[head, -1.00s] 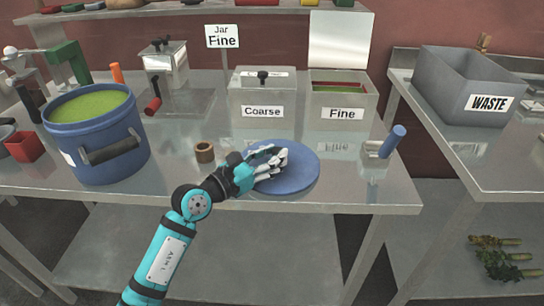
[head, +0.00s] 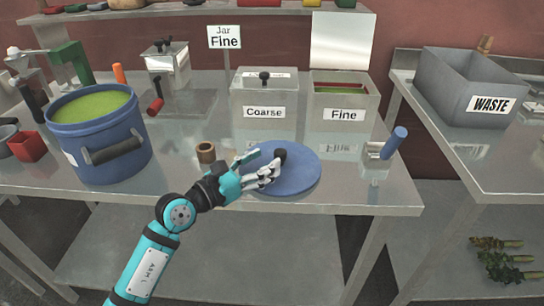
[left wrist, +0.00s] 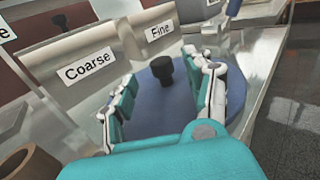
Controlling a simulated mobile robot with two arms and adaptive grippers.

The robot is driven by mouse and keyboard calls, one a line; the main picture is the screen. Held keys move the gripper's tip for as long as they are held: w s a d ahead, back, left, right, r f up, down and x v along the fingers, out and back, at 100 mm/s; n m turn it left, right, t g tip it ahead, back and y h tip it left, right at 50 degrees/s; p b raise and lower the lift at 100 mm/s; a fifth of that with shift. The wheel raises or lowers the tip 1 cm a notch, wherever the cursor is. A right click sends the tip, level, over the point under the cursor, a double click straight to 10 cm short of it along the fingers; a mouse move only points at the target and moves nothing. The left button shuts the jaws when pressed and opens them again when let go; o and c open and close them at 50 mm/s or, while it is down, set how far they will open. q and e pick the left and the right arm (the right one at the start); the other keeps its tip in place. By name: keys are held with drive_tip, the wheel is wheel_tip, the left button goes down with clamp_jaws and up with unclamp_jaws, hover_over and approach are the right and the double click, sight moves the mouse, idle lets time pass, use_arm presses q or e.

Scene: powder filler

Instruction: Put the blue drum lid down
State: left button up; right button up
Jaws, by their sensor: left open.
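The blue drum lid (head: 302,178) lies flat on the metal table near its front edge, with its black knob (head: 281,155) upward. My left gripper (head: 266,173) is open at the lid's left part, its fingers apart from the knob. In the left wrist view the lid (left wrist: 150,110) and its knob (left wrist: 162,70) show beyond and between the open fingers (left wrist: 165,98). The blue drum (head: 101,140) stands open at the left, filled with green powder. My right gripper is not in view.
A small brown ring (head: 206,152) stands left of the lid. The Coarse box (head: 264,95) and Fine box (head: 343,100) stand behind. A blue-handled tool (head: 394,143) is to the right. A grey waste bin (head: 450,85) is on the right-hand table.

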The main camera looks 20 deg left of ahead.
use_arm(q)
drive_tip(key=shift+v, duration=1.9)
